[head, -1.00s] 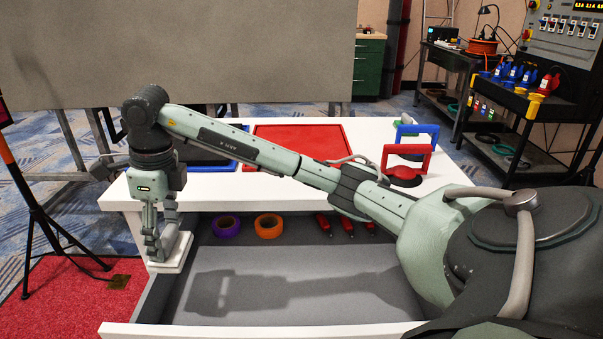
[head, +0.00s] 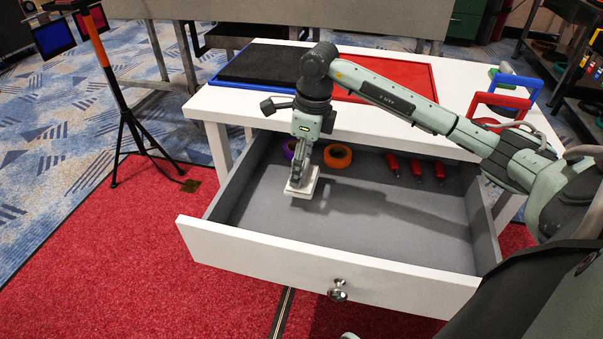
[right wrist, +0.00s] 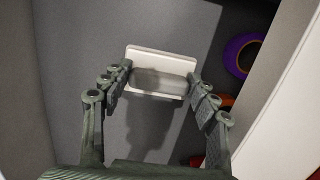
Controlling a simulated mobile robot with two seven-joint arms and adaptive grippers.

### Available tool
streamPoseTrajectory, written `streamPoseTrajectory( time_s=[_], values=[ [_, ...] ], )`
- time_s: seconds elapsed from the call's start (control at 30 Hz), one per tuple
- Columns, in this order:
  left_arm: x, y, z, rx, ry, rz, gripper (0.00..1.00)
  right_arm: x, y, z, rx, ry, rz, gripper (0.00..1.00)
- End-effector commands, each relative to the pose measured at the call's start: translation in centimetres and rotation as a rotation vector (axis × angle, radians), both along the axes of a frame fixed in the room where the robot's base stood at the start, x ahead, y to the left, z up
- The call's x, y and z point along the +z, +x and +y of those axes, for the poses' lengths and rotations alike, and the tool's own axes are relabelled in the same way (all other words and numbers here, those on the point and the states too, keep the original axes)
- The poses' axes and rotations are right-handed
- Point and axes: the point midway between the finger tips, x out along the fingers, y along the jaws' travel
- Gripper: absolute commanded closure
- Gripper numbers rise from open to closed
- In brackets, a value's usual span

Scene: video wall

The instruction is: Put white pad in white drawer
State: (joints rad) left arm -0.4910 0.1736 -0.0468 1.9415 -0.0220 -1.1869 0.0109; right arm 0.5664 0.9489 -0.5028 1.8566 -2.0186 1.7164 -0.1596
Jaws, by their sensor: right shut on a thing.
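The white drawer (head: 330,270) is pulled out of the white table, with a grey inside and a round metal knob on its front. My right gripper (head: 303,178) is over the left part of the open drawer, pointing down. It is shut on the white pad (head: 301,189), a white rectangular plate with a grey block on top. In the right wrist view the pad (right wrist: 160,60) sits between both fingers (right wrist: 163,84), above the grey drawer floor. I cannot tell whether the pad touches the floor. My left gripper is not in view.
In the drawer's back lie an orange tape roll (head: 338,156), a purple tape roll (head: 290,148) and several red tools (head: 416,168). The table top (head: 240,105) holds black and red mats and red and blue handled items (head: 503,100). The drawer's middle and front floor are clear.

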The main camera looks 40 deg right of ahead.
Motion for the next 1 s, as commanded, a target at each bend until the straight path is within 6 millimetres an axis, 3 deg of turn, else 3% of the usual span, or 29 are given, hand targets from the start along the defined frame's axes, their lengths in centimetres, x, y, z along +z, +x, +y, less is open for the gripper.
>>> streamPoseTrajectory(
  time_s=[0.17,0.37,0.4,0.57,0.87,1.0],
  values=[
    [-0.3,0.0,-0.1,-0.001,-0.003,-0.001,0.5,-2.7,-0.1,0.1,0.0,0.002,0.006,0.63],
    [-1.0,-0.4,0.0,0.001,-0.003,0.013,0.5,-3.1,0.0,0.1,0.0,0.0,0.001,0.67],
    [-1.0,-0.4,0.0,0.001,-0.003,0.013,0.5,-3.1,0.0,0.1,0.0,0.0,0.001,0.39],
    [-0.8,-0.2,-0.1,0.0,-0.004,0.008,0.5,-3.1,0.0,0.1,0.0,0.001,0.002,0.2],
    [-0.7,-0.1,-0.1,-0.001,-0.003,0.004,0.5,-3.0,0.0,0.1,0.0,0.0,0.001,0.2],
    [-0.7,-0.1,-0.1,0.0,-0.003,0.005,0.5,-1.9,-0.1,0.0,0.001,0.0,0.0,0.2]
  ],
)
